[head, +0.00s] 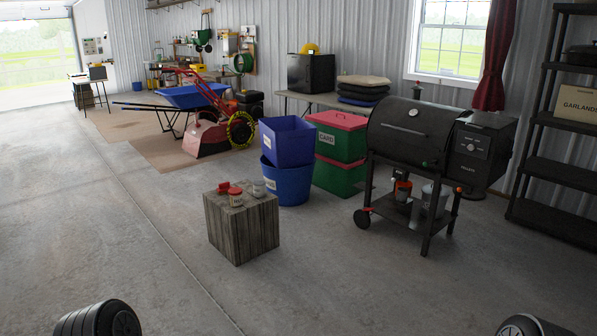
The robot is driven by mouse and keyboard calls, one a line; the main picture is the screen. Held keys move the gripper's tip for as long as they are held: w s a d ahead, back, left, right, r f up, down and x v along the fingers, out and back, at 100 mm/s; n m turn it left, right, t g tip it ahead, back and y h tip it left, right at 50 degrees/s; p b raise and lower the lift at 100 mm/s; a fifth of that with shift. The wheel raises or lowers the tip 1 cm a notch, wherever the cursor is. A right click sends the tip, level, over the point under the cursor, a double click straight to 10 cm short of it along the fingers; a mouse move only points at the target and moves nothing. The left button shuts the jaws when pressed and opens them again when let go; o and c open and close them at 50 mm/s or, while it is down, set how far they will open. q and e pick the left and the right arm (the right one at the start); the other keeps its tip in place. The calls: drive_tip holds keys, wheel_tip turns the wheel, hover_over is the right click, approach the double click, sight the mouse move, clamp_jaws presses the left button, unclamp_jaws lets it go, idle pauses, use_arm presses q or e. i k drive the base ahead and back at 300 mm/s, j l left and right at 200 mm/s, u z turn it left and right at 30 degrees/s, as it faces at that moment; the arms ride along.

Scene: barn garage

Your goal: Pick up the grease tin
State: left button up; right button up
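A grey wooden block (242,228) stands on the concrete floor in the head view, left of centre. On its top sit a small red item (223,187), a small tin with a red lid and pale label (236,198), and a grey-lidded jar or tin (258,188). They are too small for me to read the labels, so I cannot tell which one is the grease tin. Dark rounded parts of my arms show at the bottom left and bottom right corners, well apart from the block. Neither gripper's fingers are in view.
Blue bins (287,184) stand close behind the block, with red-lidded green boxes (338,176) beside them. A black pellet grill (412,135) on wheels stands to the right. A dark shelf (565,174) is at the far right. The floor in front and left is clear.

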sight(259, 185)
drive_tip(key=i, duration=5.3)
drive_tip(key=u, duration=0.25)
